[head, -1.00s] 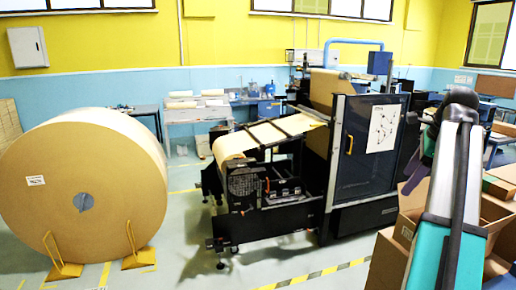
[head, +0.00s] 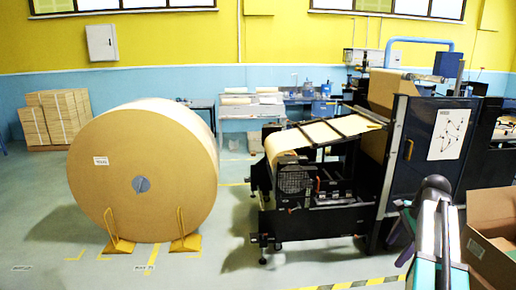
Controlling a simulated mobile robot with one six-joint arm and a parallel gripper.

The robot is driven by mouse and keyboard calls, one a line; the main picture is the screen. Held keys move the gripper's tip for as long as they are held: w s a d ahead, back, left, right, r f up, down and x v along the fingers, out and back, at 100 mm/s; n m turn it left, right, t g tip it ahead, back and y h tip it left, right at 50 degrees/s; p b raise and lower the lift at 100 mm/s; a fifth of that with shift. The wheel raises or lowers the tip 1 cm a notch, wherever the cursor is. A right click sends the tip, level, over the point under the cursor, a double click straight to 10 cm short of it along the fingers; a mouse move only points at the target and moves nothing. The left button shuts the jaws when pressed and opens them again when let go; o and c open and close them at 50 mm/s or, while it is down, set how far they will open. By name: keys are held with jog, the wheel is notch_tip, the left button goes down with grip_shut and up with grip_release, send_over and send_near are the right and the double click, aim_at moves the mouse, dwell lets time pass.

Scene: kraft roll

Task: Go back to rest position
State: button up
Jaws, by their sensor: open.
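My arm (head: 438,235) rises from the lower right of the head view, with a dark joint at its top and white and teal sides. Purple parts show just left of it, partly hidden behind the arm. I cannot make out my gripper's fingers in this view. The large kraft paper roll (head: 150,170) stands on its rim on the floor at the left, with yellow chocks (head: 186,238) at its base. It stands apart from my arm.
A black machine with a paper web (head: 325,133) stands at the centre right, and its cabinet (head: 432,150) is just behind my arm. An open cardboard box (head: 490,235) is right of the arm. Stacked cartons (head: 55,115) stand at the far left. Floor between roll and machine is clear.

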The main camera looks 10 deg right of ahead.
jog(key=s+a+f+n+g+b, duration=0.1)
jog(key=s+a+f+n, duration=0.15)
jog(key=a+f, duration=0.7)
jog(key=s+a+f+n+g+b, duration=0.15)
jog(key=a+f+n, duration=0.3)
jog(key=f, duration=1.05)
jog(key=s+a+f+n+g+b, duration=0.1)
jog(key=s+a+f+n+g, duration=0.15)
jog(key=a+f, duration=0.7)
jog(key=s+a+f+n+g+b, duration=0.1)
jog(key=s+a+f+n, duration=0.2)
jog(key=s+f, duration=0.5)
jog(key=s+a+f+n+g+h+b, duration=0.1)
jog(key=s+a+f+n, duration=0.3)
jog(key=s+f, duration=0.4)
jog(key=s+a+f+n+h+b, duration=0.1)
jog(key=s+a+f+n, duration=0.3)
jog(key=s+f, duration=0.4)
jog(key=shift+s+f+g, duration=0.25)
jog(key=shift+s+g, duration=0.15)
jog(key=shift+s, duration=0.2)
